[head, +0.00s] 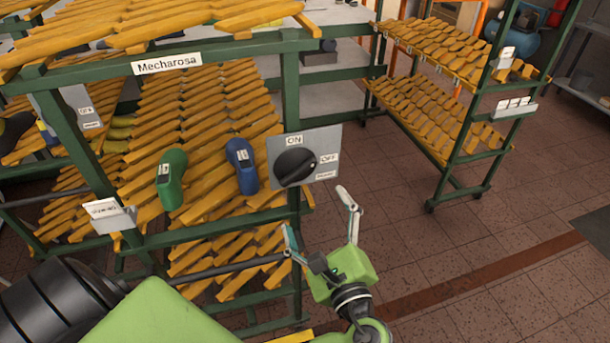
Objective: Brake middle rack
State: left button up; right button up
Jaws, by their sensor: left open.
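A green-framed rack with yellow slatted shelves (220,92) fills the left and middle of the head view and bears a "Mecharosa" label (168,63). On its right front post is a grey brake plate (330,140) marked ON at the top and OFF at the right. Its round black knob (295,167) has a light mark on its right side, toward OFF. My left gripper (316,209) is open and empty, just below and right of the plate, apart from the knob. My right gripper is not in view.
A green shoe last (171,179) and a blue shoe last (242,166) lie on the rack's slats. Another green-framed rack (455,160) stands at the back right. The tiled floor (480,255) at the right is clear.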

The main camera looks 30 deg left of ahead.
aim_at(299, 175)
pick_arm(q)
jog(key=p+x, duration=0.2)
jog(key=x, duration=0.7)
jog(key=shift+w+a+p, duration=0.1)
jog(key=shift+w+p, duration=0.15)
jog(key=shift+p, duration=0.1)
jog(key=shift+w+a, duration=0.3)
jog(key=shift+a, duration=0.05)
jog(key=c, duration=1.1)
